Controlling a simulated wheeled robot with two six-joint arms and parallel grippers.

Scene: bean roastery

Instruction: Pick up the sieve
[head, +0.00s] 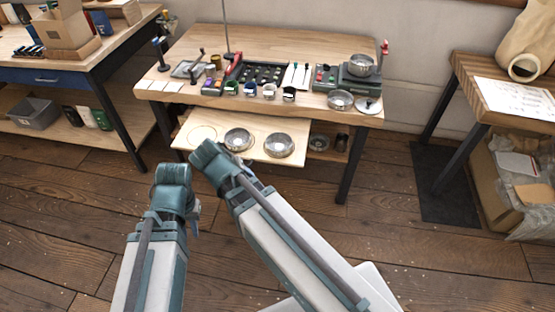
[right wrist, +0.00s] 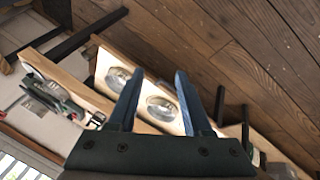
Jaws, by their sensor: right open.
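Two round metal dishes, one at left (head: 239,139) and one at right (head: 278,144), sit on a pale pull-out board (head: 215,123) under the bench top. One may be the sieve, but mesh is too small to tell. Both also show in the right wrist view, the upper-left dish (right wrist: 118,79) and the lower-right dish (right wrist: 162,107). My right gripper (right wrist: 158,73) is open and empty, its fingers apart with the dishes beyond them. My left gripper (head: 193,222) is mostly hidden behind its wrist, low and left of the board; its jaws cannot be made out.
A ring outline (head: 201,134) marks the board's left end. The bench top (head: 205,42) holds a scale with a metal bowl (head: 361,65), another metal bowl (head: 340,99), and several small cups. Side tables stand left and right. The wooden floor before the bench is clear.

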